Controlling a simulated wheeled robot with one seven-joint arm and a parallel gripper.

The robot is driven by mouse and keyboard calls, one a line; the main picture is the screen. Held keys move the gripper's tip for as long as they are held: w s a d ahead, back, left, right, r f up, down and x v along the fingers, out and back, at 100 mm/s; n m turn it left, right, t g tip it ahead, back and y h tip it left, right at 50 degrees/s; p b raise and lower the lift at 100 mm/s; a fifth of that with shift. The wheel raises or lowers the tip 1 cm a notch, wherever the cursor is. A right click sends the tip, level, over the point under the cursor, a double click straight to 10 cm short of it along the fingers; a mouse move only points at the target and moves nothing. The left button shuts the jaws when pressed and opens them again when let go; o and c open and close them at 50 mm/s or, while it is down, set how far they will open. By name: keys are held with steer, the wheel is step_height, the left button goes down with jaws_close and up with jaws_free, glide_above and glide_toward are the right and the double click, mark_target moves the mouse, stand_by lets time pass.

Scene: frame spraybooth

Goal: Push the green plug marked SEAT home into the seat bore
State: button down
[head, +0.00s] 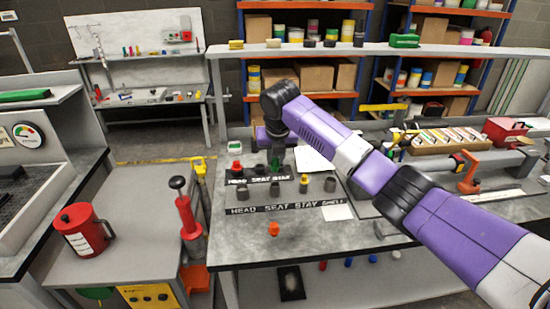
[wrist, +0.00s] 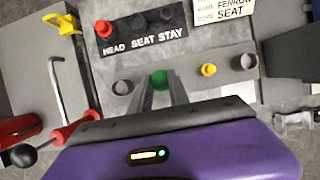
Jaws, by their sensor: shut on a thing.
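My gripper (wrist: 160,82) is shut on the green plug (wrist: 160,78), whose round top shows between the fingertips in the wrist view. In the head view the green plug (head: 276,163) hangs under my wrist, above the bench. The back block (wrist: 140,42) is labelled HEAD SEAT STAY. A red plug (wrist: 103,28) sits at its HEAD place. The SEAT bore (wrist: 138,22) and the STAY bore (wrist: 167,15) look dark and empty. The green plug is apart from the SEAT bore, on the near side of the block. Any marking on the plug is not readable.
The front row has a grey holder (wrist: 122,87), a yellow plug (wrist: 208,70) and another grey holder (wrist: 247,62). A card (wrist: 225,10) reading SEAT lies right of the block. An orange piece (head: 273,229) lies near the bench front. A red-handled tool (head: 187,215) stands left.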

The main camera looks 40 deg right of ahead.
mark_target(275, 167)
steer(key=shift+r, duration=0.1)
steer(key=shift+f+b, duration=0.8)
steer(key=shift+f, duration=1.7)
steer(key=shift+p, duration=0.8)
steer(key=shift+f+b, duration=0.5)
steer(key=shift+f, duration=0.85)
steer(key=c, duration=1.2)
jaws_free()
steer(key=shift+o, duration=0.2)
steer(key=b+v, duration=0.1)
steer(key=v, duration=0.6)
steer(key=shift+r, duration=0.4)
